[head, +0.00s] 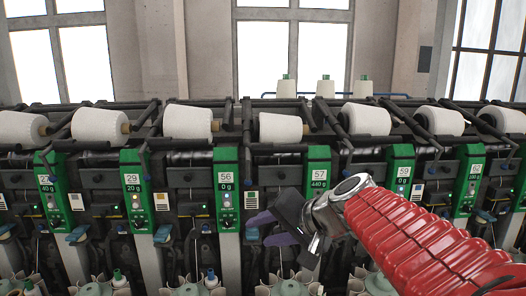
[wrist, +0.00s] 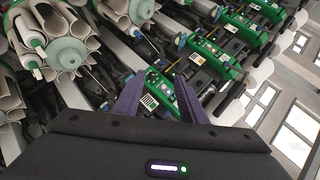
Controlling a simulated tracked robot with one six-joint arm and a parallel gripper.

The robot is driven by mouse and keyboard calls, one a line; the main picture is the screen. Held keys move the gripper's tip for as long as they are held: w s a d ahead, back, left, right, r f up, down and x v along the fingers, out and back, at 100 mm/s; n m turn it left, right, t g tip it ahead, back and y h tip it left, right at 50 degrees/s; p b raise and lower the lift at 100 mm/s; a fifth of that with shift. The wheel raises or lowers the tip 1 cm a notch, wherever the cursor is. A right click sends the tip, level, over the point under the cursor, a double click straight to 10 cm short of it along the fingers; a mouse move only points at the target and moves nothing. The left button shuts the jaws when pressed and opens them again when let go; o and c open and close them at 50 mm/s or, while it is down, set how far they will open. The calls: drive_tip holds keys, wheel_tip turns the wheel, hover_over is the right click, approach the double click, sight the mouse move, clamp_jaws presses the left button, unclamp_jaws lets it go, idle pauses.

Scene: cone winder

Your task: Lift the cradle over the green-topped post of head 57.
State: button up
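The post of head 57 (head: 319,167) has a green top with a white "57" label and "440 g" below it, right of centre in the head view. A white cone package (head: 281,128) sits on the roller bar just left of and above that post, with dark cradle arms (head: 306,116) beside it. My gripper (head: 258,229) is low in front of the machine, left of the post and below the cradle. Its purple fingers are apart and empty. In the wrist view, my gripper (wrist: 160,88) points toward a green panel; whether it is head 57's is unclear.
Neighbouring posts 56 (head: 226,187) and 59 (head: 400,186) stand either side, each near a white cone. Peg holders with grey-white tubes (wrist: 68,54) line the lower front. Several cones (head: 326,87) stand behind the machine. My red arm covers the lower right.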

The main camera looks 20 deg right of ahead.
drive_tip(key=w+d+r+m+t, duration=0.3)
drive_tip(key=w+d+r+m, duration=0.15)
drive_tip(key=w+d, duration=0.3)
drive_tip(key=m+t+h, duration=0.2)
drive_tip(key=m+t, duration=0.2)
approach(294, 150)
drive_tip(key=v, duration=0.2)
drive_tip(key=shift+s+r, duration=0.15)
drive_tip(key=shift+r, duration=0.05)
drive_tip(key=x, duration=1.4)
drive_tip(key=shift+s+f, duration=0.1)
drive_tip(key=shift+f, duration=0.05)
drive_tip(key=shift+c, duration=0.4)
drive_tip(key=shift+f, duration=0.1)
clamp_jaws()
